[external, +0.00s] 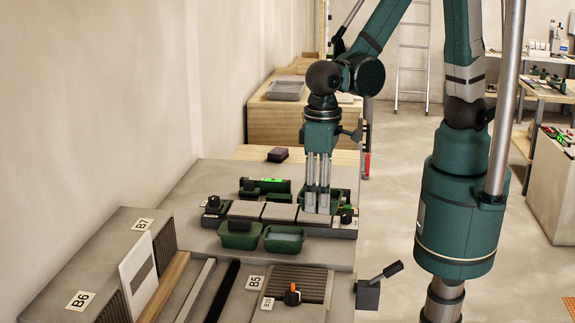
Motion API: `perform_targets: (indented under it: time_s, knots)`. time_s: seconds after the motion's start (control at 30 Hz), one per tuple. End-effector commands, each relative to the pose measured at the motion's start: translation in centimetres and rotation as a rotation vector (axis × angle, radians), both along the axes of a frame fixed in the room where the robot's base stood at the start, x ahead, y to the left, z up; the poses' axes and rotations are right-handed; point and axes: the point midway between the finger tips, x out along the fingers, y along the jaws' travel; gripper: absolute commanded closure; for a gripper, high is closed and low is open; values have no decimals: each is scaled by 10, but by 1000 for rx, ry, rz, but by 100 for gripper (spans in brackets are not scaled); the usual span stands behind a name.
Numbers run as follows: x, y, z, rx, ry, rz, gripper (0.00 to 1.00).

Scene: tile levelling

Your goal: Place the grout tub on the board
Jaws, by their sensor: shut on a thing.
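My gripper (318,208) points straight down over the right end of a row of grey tiles (278,212) on a low dark base. Its fingers are shut on a dark green object (336,202), which shows on both sides of them and is mostly hidden. I cannot tell for sure that it is a tub, or whether it touches the tiles. Two green tubs stand in front of the row. The left tub (240,240) has a dark block in or over it, and the right tub (284,243) has a pale grey filling. I cannot tell which surface is the board.
At the front are a ribbed plate (300,282), an orange-black knob (292,294) and long bars (190,287). The grey bench top is clear at back left.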

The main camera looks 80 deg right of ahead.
Motion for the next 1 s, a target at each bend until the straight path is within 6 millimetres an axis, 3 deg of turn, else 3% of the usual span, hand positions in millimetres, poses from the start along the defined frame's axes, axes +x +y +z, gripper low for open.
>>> perform_targets:
  time_s: [0.5, 1.0]
  knots:
    - [51, -83, 1, 0, 0, -234, 76]
    - [84, -168, 1, 0, 0, -455, 76]
